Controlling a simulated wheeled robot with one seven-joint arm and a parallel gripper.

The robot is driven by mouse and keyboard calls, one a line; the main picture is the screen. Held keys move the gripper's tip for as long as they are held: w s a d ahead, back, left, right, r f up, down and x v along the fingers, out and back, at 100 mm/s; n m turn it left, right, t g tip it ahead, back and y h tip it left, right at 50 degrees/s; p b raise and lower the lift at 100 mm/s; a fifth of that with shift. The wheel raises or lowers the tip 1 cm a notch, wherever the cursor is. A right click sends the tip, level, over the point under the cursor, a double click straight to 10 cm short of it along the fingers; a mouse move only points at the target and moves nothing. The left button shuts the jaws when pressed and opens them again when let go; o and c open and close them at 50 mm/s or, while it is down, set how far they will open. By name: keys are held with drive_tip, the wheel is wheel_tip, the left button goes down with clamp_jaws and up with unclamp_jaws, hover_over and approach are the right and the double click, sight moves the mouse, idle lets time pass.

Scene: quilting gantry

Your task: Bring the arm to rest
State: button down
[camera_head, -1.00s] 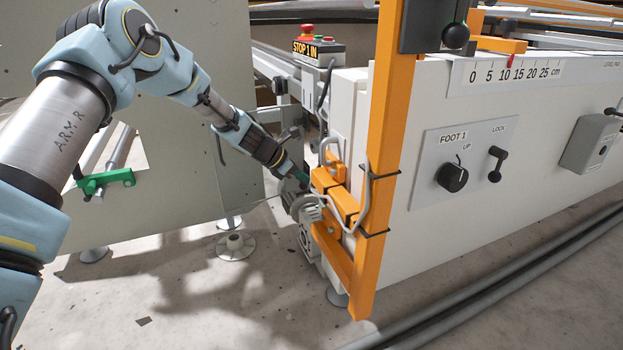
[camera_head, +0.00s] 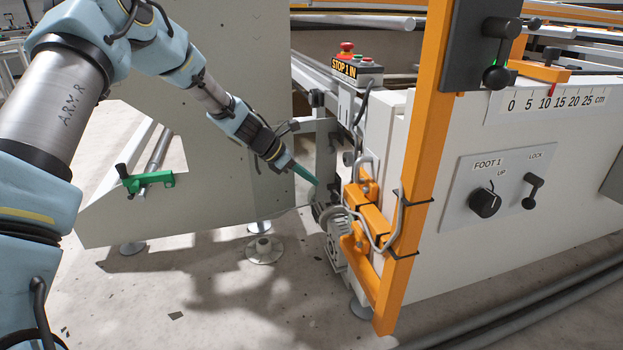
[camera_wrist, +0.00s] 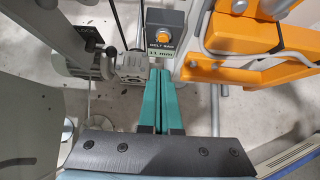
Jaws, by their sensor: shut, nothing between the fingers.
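My arm, blue and silver, reaches from the left edge of the head view toward the end of the machine. My gripper (camera_head: 315,182) has green fingers and is shut and empty. Its tips are close to the grey motor (camera_head: 342,222) and the orange bracket (camera_head: 368,205), with a gap that I cannot judge exactly. In the wrist view the two green fingers (camera_wrist: 161,75) lie side by side, pointing at a small box with an orange button (camera_wrist: 164,38). The grey motor (camera_wrist: 75,62) is left of the fingers and the orange bracket (camera_wrist: 240,45) is right.
An orange upright post (camera_head: 425,130) stands right of my gripper, before the white machine body (camera_head: 560,220). A stop button box (camera_head: 357,68) sits behind. A large grey panel (camera_head: 200,160) with a green clamp (camera_head: 147,180) stands left. The floor in front is open.

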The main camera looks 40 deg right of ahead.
idle(0.6)
drive_tip(key=w+a+r+m+t+y, duration=0.2)
drive_tip(key=a+m, duration=0.2)
drive_tip(key=a, duration=0.9)
drive_tip(key=w+a+r+m+t+y, duration=0.1)
drive_tip(key=w+a+r+m+y, duration=0.2)
drive_tip(key=a, duration=1.1)
drive_tip(key=s+a+r+m+t+y, duration=0.15)
drive_tip(key=s+a+m, duration=0.35)
drive_tip(key=a, duration=0.8)
drive_tip(key=s+a+r+m+y, duration=0.25)
drive_tip(key=s+a, duration=0.45)
drive_tip(key=a, duration=0.6)
wheel_tip(320, 180, up, 36)
drive_tip(key=p, duration=3.6)
drive_tip(key=shift+w+d+h, duration=0.2)
drive_tip(key=shift+w+h, duration=0.15)
drive_tip(key=shift+h, duration=0.05)
drive_tip(key=c, duration=1.5)
unclamp_jaws()
drive_tip(key=shift+f+m, duration=0.15)
drive_tip(key=shift+m, duration=0.1)
